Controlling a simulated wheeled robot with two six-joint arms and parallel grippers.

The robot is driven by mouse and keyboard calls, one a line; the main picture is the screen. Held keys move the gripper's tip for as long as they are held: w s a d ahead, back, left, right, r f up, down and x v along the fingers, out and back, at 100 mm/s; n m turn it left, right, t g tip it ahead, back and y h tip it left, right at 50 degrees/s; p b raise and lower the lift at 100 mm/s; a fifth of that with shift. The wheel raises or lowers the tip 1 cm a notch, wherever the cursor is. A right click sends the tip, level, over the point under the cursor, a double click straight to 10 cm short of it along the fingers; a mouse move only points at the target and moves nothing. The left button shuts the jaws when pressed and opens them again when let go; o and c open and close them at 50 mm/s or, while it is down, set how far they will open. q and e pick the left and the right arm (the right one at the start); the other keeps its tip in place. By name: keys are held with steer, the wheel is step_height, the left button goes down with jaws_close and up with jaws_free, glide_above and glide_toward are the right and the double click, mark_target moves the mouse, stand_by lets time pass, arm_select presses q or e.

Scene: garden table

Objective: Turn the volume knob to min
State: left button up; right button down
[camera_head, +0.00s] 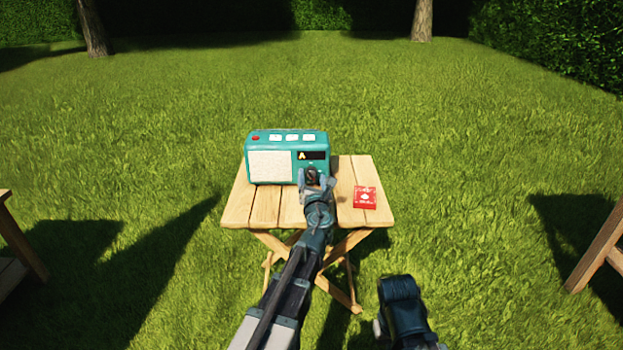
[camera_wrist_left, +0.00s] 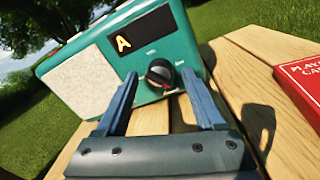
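A teal radio (camera_head: 286,139) stands at the back of the small wooden table (camera_head: 266,208). It has a pale speaker panel, a dark display with a yellow "A", and a red button and white buttons on top. In the left wrist view, the dark volume knob (camera_wrist_left: 160,73) with a red mark sits on the radio's front (camera_wrist_left: 180,38) below the display. My left gripper (camera_wrist_left: 166,88) is open, with its fingers apart on either side of the knob; contact cannot be told. In the head view my left gripper (camera_head: 314,176) hides the knob. The right gripper's fingers do not show.
A red card box (camera_head: 365,197) lies on the right of the table and also shows in the left wrist view (camera_wrist_left: 302,84). Wooden furniture stands at the left (camera_head: 20,240) and right (camera_head: 600,240) edges. Grass surrounds the table.

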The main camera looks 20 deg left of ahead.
arm_select(q)
jaws_close()
